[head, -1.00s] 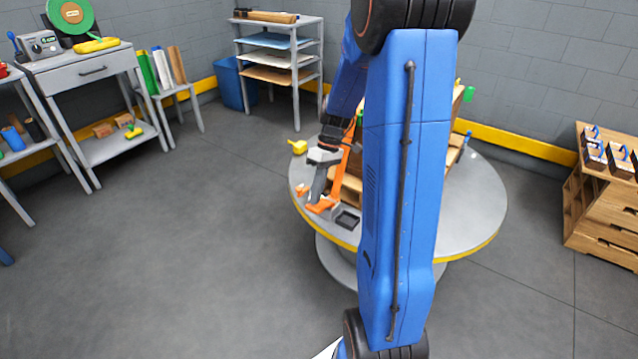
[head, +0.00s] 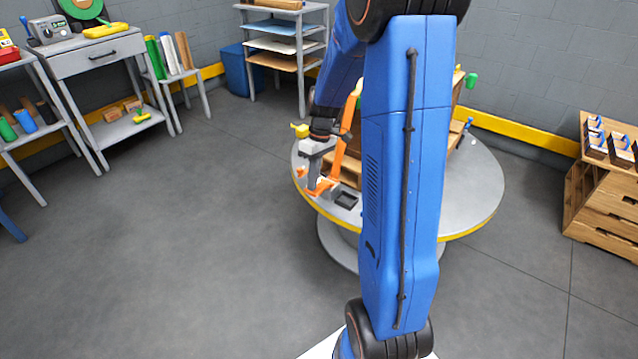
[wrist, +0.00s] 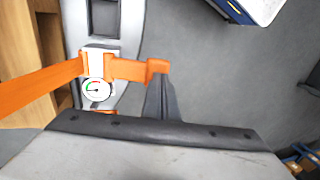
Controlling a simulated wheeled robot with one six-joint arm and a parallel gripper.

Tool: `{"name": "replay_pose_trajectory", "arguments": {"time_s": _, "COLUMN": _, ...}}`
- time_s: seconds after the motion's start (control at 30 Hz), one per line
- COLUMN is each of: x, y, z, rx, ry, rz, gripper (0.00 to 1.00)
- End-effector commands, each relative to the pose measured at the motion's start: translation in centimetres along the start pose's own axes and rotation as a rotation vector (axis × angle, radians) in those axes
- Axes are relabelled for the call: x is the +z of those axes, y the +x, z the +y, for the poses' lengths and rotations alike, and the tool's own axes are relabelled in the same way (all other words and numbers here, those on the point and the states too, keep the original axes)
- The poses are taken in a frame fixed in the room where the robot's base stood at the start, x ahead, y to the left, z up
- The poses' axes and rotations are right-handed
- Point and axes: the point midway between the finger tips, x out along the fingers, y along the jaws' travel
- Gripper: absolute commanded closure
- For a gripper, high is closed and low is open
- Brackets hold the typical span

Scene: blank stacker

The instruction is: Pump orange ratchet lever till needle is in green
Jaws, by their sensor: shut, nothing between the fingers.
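The orange ratchet lever (wrist: 135,69) sticks out to the right from the ratchet body in the wrist view; its end is at my gripper's fingertips. In the head view the lever (head: 322,187) is low at the table's near left edge. My gripper (wrist: 161,80) is shut and empty, its tips at or against the lever's end; I cannot tell whether they touch. My gripper (head: 313,188) points down in the head view. The round white gauge (wrist: 96,90) has a dark needle and a green patch at its left; I cannot tell whether the needle lies in the green.
An orange strap (wrist: 35,87) runs from the ratchet to the wooden stack (wrist: 18,45). A dark square tray (head: 346,200) is beside the ratchet on the round grey table (head: 470,195). A yellow object (head: 299,130) is at the table's back left. My arm hides much of the stack.

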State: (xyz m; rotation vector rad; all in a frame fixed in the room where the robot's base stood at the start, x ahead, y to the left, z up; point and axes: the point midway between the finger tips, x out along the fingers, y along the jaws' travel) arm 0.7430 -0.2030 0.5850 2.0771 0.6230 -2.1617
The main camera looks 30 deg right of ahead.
Motion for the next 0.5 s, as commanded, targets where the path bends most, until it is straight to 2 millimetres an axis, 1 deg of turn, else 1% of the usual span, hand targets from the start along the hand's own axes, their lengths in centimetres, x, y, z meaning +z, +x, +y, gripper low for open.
{"name": "replay_pose_trajectory", "arguments": {"time_s": 0.2, "x": -0.3, "y": 1.5, "z": -0.7, "rx": 0.157, "ry": -0.006, "rz": -0.002, "gripper": 1.0}}
{"name": "replay_pose_trajectory", "arguments": {"time_s": 0.5, "x": -0.2, "y": 3.1, "z": -0.8, "rx": 0.16, "ry": 0.0, "rz": -0.003, "gripper": 1.0}}
